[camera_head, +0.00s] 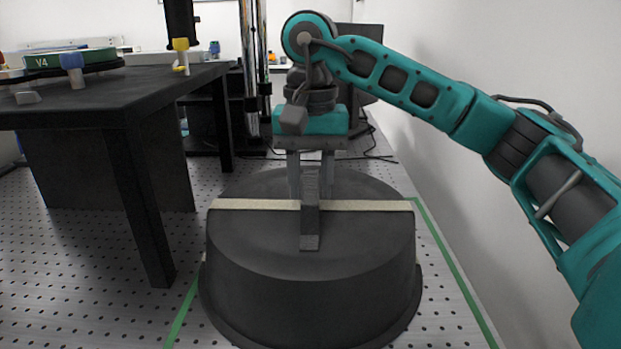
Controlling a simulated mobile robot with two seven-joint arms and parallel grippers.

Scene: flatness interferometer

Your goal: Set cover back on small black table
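The cover (270,240) is a dark grey round drum with a wider rim at its base, a pale strip across its top and a raised bar handle (311,215). It stands upright in the middle of the view. My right gripper (311,190) points straight down above the cover. Its two fingers lie on either side of the handle, with no clear gap, and appear shut on it. A black table (120,95) stands at the left. My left gripper is not in view.
On the black table are a green-edged disc marked V4 (70,62), a blue-topped post (72,65) and a yellow-topped post (181,50). Green tape (450,258) marks the perforated floor beside the cover. A white wall (500,50) is at the right.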

